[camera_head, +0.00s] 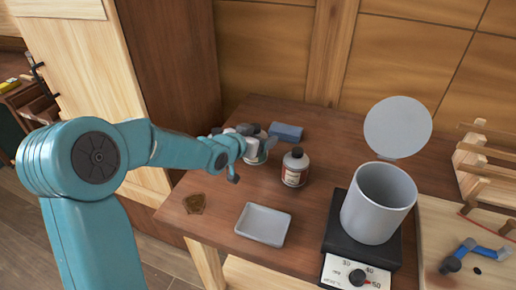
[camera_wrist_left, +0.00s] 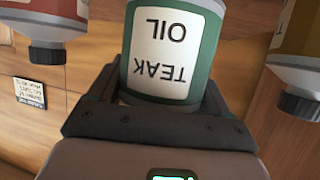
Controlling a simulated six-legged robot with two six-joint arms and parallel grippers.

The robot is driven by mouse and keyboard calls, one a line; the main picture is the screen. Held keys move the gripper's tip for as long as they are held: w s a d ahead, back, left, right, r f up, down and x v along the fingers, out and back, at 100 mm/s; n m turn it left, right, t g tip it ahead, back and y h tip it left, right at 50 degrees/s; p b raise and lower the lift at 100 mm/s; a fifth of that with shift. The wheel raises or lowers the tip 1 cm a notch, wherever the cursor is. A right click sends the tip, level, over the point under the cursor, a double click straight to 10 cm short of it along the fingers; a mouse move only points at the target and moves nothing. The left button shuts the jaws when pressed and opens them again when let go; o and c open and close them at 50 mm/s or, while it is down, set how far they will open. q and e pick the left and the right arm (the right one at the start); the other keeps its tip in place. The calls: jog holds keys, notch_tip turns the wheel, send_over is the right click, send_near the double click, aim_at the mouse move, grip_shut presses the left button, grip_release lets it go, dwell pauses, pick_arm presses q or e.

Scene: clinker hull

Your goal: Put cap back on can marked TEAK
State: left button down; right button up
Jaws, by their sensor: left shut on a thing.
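The green can marked TEAK OIL (camera_wrist_left: 165,50) fills the top middle of the left wrist view, its label upside down there. My left gripper (camera_wrist_left: 157,110) has a finger on each side of the can, shut on it. The can's neck end is hidden behind the gripper, so I cannot tell if a cap is on it. In the head view my left gripper (camera_head: 250,146) is at the back left of the table, its arm partly covering the containers there. I cannot make out a loose cap for certain. My right gripper is not in view.
A black-capped bottle (camera_head: 294,168) stands right of the gripper, near a blue block (camera_head: 286,132). A grey pot (camera_head: 378,205) with raised lid stands on a dark scale-like base. A small dark disc (camera_head: 477,270) lies right.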

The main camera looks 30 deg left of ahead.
pick_arm(q)
jog(key=shift+w+f, duration=0.1)
jog(key=shift+f, duration=2.05)
jog(key=shift+f+b, duration=0.1)
jog(key=shift+b, duration=0.2)
grip_release()
jog(key=shift+r+p, duration=0.25)
jog(key=shift+p, duration=0.05)
jog(key=v, duration=1.2)
jog(key=shift+f, duration=0.2)
